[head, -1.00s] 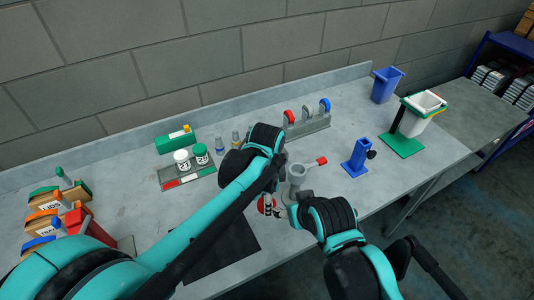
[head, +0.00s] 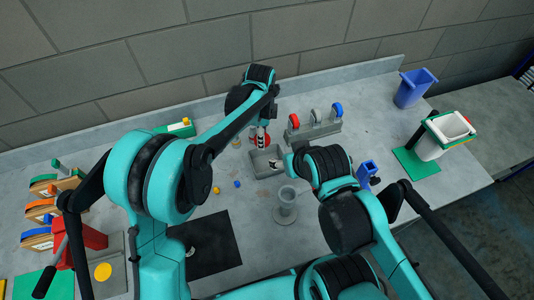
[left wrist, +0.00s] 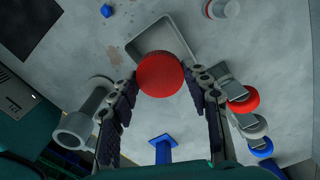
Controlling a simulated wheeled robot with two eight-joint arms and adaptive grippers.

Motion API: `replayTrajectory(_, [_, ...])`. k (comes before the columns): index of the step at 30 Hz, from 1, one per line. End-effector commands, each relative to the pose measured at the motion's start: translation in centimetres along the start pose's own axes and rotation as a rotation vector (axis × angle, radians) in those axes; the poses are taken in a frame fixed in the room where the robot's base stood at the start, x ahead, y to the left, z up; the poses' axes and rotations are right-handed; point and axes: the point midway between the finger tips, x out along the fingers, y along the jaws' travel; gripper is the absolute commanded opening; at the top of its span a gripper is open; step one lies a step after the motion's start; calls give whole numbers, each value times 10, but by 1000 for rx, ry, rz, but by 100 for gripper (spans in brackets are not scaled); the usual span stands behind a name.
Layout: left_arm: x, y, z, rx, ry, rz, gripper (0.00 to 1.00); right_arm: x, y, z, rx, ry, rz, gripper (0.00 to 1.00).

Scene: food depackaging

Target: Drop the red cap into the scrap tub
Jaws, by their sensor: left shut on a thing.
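My left gripper (left wrist: 163,88) is shut on the round red cap (left wrist: 160,74), which sits between its two fingertips. In the head view the left gripper (head: 262,136) points down, with the red cap (head: 262,141) at its tips. A shallow grey square tub (head: 254,165) stands on the table below it. In the left wrist view the cap covers part of the tub (left wrist: 135,49) and appears above its near side; the height is unclear. My right gripper (head: 286,160) is near the tub's right side in the head view, its fingers mostly hidden by its wrist.
A grey cup-like stand (head: 287,205) is in front of the tub. A rack with red, grey and blue rings (head: 314,132) stands behind right. A blue stand (head: 368,170), white bin (head: 437,140) and blue bin (head: 413,90) are at right. Small yellow and blue cubes lie left.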

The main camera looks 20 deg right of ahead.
Motion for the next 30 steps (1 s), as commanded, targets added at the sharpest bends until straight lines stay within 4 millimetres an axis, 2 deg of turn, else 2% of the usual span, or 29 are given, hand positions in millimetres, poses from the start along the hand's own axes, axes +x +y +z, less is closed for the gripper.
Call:
replayTrajectory(16, [56, 0, 0, 1, 0, 0, 32, 27, 0, 19, 0, 0, 0, 61])
replayTrajectory(26, [59, 0, 0, 1, 0, 0, 32, 28, 0, 20, 0, 0, 0, 61])
replayTrajectory(27, [59, 0, 0, 1, 0, 0, 52, 27, 0, 20, 0, 0, 0, 61])
replayTrajectory(29, [59, 0, 0, 1, 0, 0, 68, 27, 0, 20, 0, 0, 0, 61])
replayTrajectory(30, [59, 0, 0, 1, 0, 0, 72, 28, 0, 20, 0, 0, 0, 61])
